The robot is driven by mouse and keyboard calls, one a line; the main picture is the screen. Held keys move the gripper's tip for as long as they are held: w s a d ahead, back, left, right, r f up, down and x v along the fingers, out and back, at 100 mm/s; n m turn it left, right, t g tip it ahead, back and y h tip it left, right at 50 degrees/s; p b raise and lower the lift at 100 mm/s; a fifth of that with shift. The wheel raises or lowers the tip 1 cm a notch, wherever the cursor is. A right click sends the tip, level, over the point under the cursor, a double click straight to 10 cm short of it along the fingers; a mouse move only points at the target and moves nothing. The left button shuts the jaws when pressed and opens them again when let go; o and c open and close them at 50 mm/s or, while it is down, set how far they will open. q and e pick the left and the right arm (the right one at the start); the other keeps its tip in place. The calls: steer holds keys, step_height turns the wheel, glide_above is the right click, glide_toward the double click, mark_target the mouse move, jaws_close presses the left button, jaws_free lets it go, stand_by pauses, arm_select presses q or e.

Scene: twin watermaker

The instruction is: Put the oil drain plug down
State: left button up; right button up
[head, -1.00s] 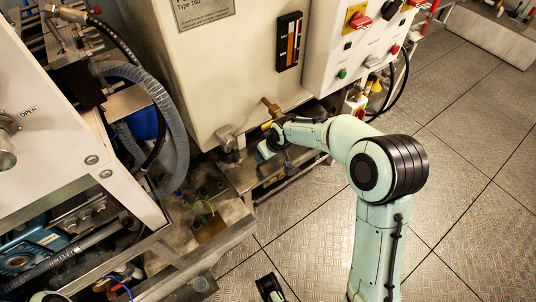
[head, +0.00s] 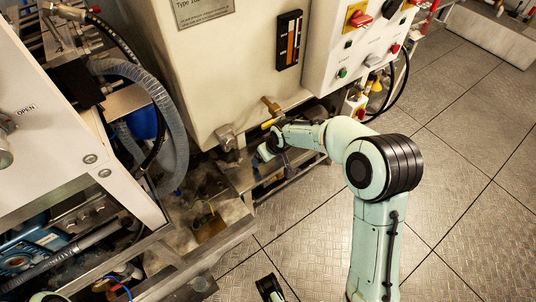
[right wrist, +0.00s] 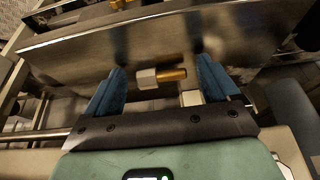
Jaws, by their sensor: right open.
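In the right wrist view, a small fitting with a pale hex head and a brass shank (right wrist: 162,77) lies sideways between my fingers; it looks like the oil drain plug. My right gripper (right wrist: 165,85) is open, with one blue finger on each side and a gap between each finger and the plug. I cannot tell whether the plug rests on the steel behind it or is fixed there. In the head view my right gripper (head: 268,150) is low in front of the cream cabinet. The plug cannot be made out there.
The cream cabinet (head: 235,75) stands right behind my right gripper, with a brass valve (head: 270,105) just above it. A steel frame (head: 245,180) runs below. Hoses (head: 170,110) and machinery crowd the left. Open floor (head: 460,160) lies to the right.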

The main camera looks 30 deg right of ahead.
steer(key=p+v, duration=0.1)
steer(key=v, duration=1.1)
steer(key=shift+p, duration=0.4)
steer(key=shift+r, duration=0.1)
